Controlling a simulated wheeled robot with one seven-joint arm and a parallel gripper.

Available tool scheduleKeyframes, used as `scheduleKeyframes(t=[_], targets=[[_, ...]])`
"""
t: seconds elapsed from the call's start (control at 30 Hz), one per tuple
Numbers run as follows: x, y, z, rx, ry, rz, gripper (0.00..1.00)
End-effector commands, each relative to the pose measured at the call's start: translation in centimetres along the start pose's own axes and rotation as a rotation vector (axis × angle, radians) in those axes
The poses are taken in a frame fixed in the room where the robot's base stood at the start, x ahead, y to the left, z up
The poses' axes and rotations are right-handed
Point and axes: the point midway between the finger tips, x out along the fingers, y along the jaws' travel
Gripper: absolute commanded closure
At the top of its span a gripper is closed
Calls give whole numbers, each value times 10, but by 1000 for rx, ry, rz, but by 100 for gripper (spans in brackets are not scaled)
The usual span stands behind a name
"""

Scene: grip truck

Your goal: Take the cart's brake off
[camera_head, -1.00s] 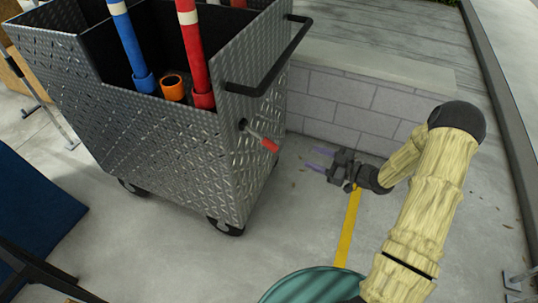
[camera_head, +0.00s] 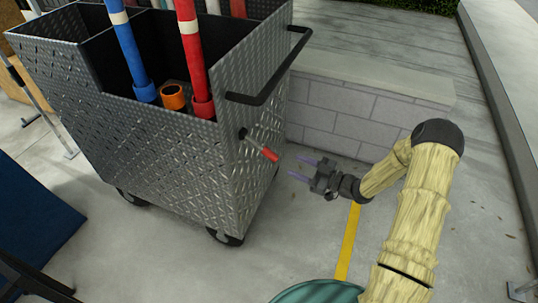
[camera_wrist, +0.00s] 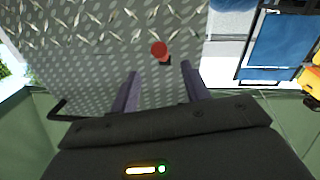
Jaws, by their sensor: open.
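The cart (camera_head: 170,150) is a box of silver diamond plate on wheels, at the left and middle of the head view. Its brake lever (camera_head: 262,148) sticks out of the right end wall, with a red grip angled down and to the right. In the wrist view the lever's red end (camera_wrist: 159,49) shows in front of the cart's plate wall (camera_wrist: 90,50), beyond and between the fingertips. My gripper (camera_head: 303,169) is open and empty, to the right of and a little below the lever, with its fingers pointing at the cart. It also shows in the wrist view (camera_wrist: 160,72).
A black push handle (camera_head: 270,75) juts from the cart's end above the lever. A grey block wall (camera_head: 345,115) stands behind my gripper. A green round object (camera_head: 318,292) is at the bottom edge. A blue panel (camera_head: 35,215) is at left. Paved floor lies between.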

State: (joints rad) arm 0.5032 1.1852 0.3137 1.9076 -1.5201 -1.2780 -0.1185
Motion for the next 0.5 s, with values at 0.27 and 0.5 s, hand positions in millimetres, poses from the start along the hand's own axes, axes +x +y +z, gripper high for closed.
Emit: scheduleKeyframes(t=[0.27,0.5], targets=[[50,0,0,-2,1,-3,53],[92,-1,0,-1,1,-2,53]])
